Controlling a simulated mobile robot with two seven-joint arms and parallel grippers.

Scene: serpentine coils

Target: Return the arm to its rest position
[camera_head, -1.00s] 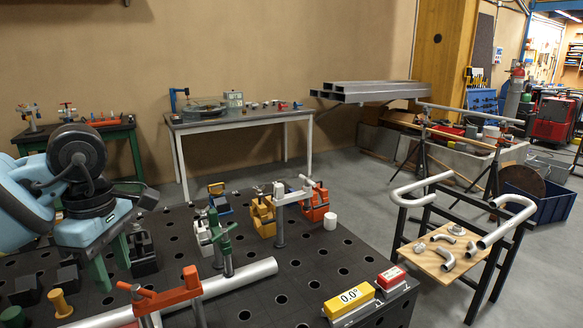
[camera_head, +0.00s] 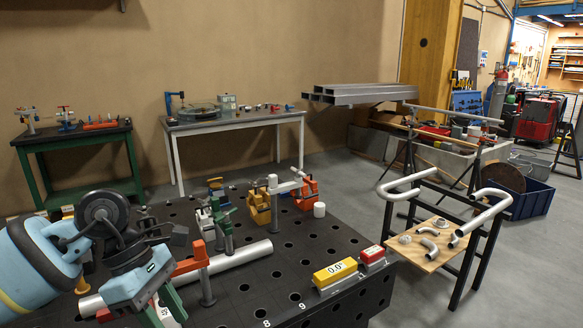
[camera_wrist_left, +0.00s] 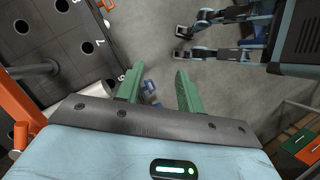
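My left arm reaches in at the lower left of the head view. Its left gripper (camera_head: 163,308) points down near the front-left part of the black perforated table (camera_head: 330,245). In the left wrist view, the two green fingers of the left gripper (camera_wrist_left: 158,88) stand apart with nothing between them. Grey floor shows beyond them, with the table to their left. My right gripper does not show in the head view, and I cannot make it out in the wrist view.
A steel pipe (camera_head: 240,256) lies on the table by an orange clamp (camera_head: 190,264) and a green clamp (camera_head: 222,222). A yellow angle block (camera_head: 335,272) sits near the table's front edge. A tube rack (camera_head: 440,250) stands at right. Floor between is clear.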

